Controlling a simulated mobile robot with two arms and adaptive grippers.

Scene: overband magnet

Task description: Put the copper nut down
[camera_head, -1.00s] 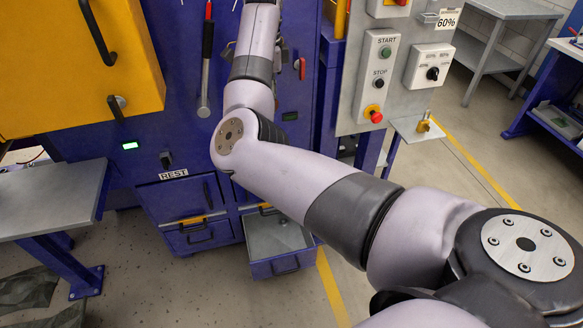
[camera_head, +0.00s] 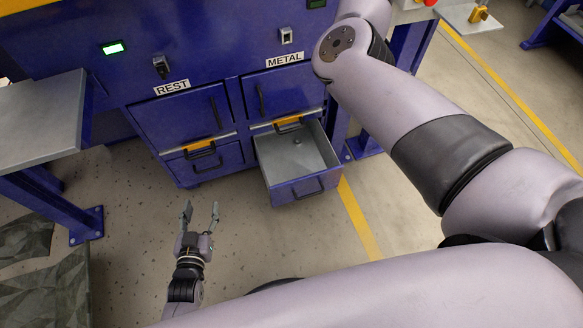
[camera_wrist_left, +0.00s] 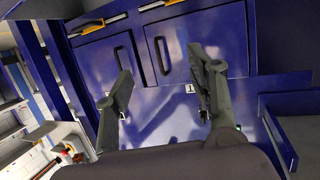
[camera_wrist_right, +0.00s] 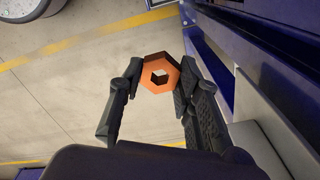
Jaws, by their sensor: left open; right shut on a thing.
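The copper nut (camera_wrist_right: 174,75) is an orange hexagonal ring with a central hole. My right gripper (camera_wrist_right: 158,80) is shut on it, with one finger on each side, in the right wrist view. The right gripper and the nut are outside the head view; only my right arm shows there. My left gripper (camera_head: 202,207) is open and empty, low in front of the drawers. Its spread fingers also show in the left wrist view (camera_wrist_left: 163,85), facing blue drawer fronts.
The drawer (camera_head: 285,189) below the METAL label (camera_head: 285,59) stands open with a small grey piece (camera_head: 297,141) inside. The REST drawers (camera_head: 191,116) are shut. A grey-topped table (camera_head: 35,115) stands at left. Floor is clear right of the open drawer.

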